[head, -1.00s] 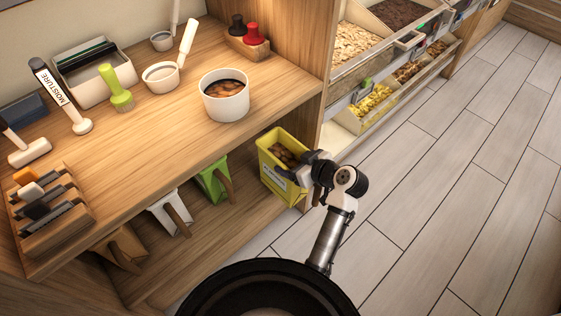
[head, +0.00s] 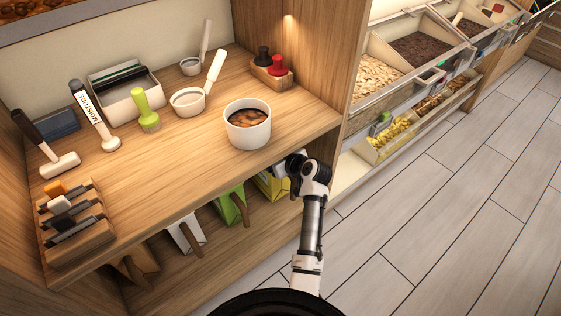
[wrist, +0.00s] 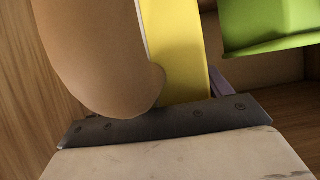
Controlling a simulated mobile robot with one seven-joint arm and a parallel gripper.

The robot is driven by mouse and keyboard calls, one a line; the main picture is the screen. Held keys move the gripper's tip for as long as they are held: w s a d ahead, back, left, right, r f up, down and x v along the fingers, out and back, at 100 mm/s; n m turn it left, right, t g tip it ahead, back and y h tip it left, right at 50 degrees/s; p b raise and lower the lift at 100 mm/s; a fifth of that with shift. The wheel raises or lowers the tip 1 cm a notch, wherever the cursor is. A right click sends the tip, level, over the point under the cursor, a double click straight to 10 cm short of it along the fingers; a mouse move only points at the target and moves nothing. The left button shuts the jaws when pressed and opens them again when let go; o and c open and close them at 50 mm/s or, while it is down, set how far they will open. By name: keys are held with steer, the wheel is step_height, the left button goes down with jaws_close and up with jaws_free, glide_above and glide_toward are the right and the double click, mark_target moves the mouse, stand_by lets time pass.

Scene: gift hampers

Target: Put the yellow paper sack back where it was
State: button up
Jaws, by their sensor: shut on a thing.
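The yellow paper sack (head: 271,186) is on or just above the lower shelf under the counter, at its right end. The counter edge hides its top, and my arm covers part of its right side. My gripper (head: 296,165) is shut on the sack at its right side, by the counter's front right corner. In the wrist view the sack's yellow side (wrist: 176,50) stands close in front, partly behind a large brown rounded piece. Whether its bottom rests on the shelf cannot be told.
A green sack (head: 230,207) stands just left of the yellow one, with a white sack (head: 186,234) further left. The counter (head: 205,148) overhangs them and holds a white pot (head: 247,128). Produce bins (head: 388,135) stand to the right. The floor (head: 430,220) is clear.

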mark_target(296, 180)
steer(key=shift+f, duration=1.65)
steer(key=o, duration=2)
steer(key=shift+f, duration=0.1)
steer(key=shift+o, duration=0.2)
steer(key=v, duration=1.2)
steer(key=shift+s, duration=0.1)
